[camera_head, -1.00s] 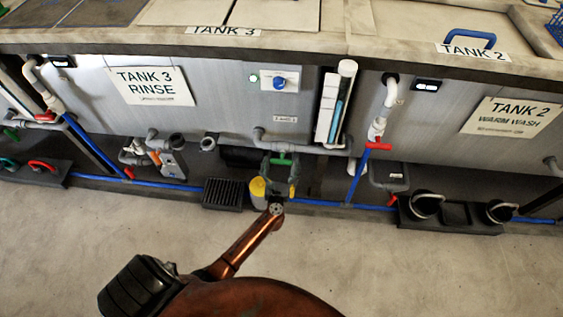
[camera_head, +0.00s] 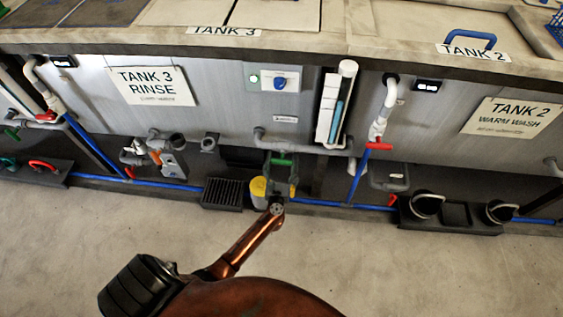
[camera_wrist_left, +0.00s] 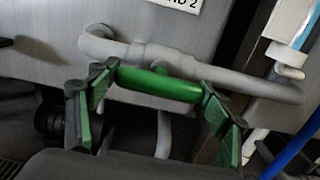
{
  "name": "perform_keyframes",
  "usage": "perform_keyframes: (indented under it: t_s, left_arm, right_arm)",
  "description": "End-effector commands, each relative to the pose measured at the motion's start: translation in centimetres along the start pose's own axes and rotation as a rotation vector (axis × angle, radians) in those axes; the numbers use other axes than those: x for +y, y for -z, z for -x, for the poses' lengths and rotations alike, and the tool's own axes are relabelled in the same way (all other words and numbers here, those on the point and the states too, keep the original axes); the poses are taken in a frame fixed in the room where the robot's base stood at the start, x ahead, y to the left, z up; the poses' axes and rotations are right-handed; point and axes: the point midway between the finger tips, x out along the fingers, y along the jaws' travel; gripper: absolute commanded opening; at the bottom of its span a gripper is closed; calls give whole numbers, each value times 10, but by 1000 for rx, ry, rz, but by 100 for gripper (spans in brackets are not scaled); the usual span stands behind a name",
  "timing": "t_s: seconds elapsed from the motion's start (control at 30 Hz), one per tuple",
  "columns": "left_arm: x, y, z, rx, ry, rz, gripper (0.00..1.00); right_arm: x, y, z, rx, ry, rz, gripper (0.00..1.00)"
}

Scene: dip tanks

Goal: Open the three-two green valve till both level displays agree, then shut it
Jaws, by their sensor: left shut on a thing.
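The green valve handle (camera_head: 281,161) is on the grey pipe (camera_head: 318,149) below the tank wall, between the Tank 3 and Tank 2 signs. My left gripper (camera_head: 280,178) is at it, reaching up from below. In the left wrist view the green handle (camera_wrist_left: 158,85) lies roughly along the pipe, and the gripper (camera_wrist_left: 158,80) has a finger at each end, shut on it. Two small lit displays, one at left (camera_head: 64,61) and one at right (camera_head: 428,85), are too small to read. A sight tube (camera_head: 338,108) shows a blue column. My right gripper is not in view.
A control box with a blue knob (camera_head: 279,83) and green light is above the valve. A red-handled valve (camera_head: 378,146), a black floor grate (camera_head: 223,193) and a yellow container (camera_head: 258,188) are close by. The floor in front is clear.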

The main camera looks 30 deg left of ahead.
Motion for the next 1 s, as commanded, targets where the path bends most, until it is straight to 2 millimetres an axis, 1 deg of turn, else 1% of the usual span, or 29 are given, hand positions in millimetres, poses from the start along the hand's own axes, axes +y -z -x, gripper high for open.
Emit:
perform_keyframes:
  t_s: [0.1, 0.27, 0.6, 1.0]
  left_arm:
    - [0, -1, 0, 1, 0, -43, 48]
    - [-1, -2, 0, 1, -1, -143, 48]
    - [0, -2, 0, 2, 0, -455, 48]
    - [-1, -1, 1, 2, 1, -836, 48]
  right_arm:
    - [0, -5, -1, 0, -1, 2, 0]
    - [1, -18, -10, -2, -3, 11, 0]
    - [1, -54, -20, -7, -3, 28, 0]
    - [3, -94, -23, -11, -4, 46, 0]
